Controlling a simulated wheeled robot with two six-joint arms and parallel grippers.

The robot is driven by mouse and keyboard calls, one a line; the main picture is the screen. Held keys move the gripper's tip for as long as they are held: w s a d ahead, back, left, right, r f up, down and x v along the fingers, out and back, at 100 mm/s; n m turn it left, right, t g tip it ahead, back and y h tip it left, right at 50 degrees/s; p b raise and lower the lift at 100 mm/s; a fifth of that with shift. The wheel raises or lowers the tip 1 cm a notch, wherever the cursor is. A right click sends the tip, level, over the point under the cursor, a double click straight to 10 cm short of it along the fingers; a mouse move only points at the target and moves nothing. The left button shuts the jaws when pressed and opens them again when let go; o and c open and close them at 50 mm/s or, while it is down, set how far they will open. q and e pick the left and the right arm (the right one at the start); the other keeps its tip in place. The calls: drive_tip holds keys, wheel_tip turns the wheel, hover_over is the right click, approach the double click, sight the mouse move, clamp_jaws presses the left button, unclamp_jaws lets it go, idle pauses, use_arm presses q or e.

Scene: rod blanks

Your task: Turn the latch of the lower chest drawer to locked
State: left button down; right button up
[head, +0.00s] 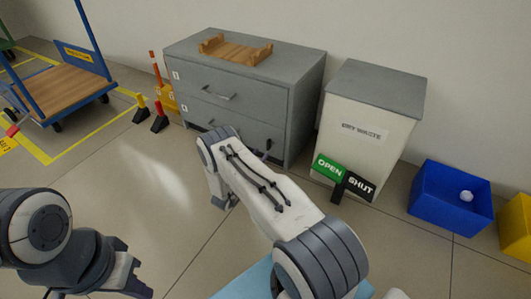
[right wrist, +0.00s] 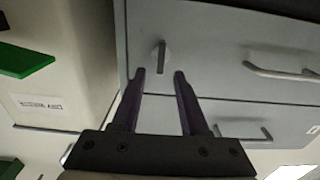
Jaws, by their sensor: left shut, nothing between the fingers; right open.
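The grey chest (head: 295,115) has two drawers. The latch (right wrist: 161,57) of the lower drawer (right wrist: 205,50) is a small grey lever standing upright in the right wrist view, where the chest appears upside down. My right gripper (right wrist: 158,74) is open, its two dark fingers pointing at the drawer front with the latch ahead, between the fingertip lines. No contact shows. In the head view my right forearm hides most of that gripper and part of the lower drawer. My left gripper (head: 138,291) is shut and empty at the bottom left, partly cut off.
A wooden cradle (head: 235,49) lies on the chest. The dry-waste bin (head: 362,132) stands close to its right, with an OPEN/SHUT sign (head: 343,178) in front. A blue crate (head: 450,205) is further right. A trolley (head: 65,85) stands left. Floor at the left front is clear.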

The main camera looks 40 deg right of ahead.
sight(267, 146)
drive_tip(key=b+x, duration=0.2)
drive_tip(key=x, duration=0.2)
drive_tip(key=shift+w+d+f, duration=0.1)
drive_tip(key=shift+d+f, duration=0.05)
drive_tip(key=shift+w+d, duration=0.25)
drive_tip(key=shift+d, duration=0.25)
clamp_jaws()
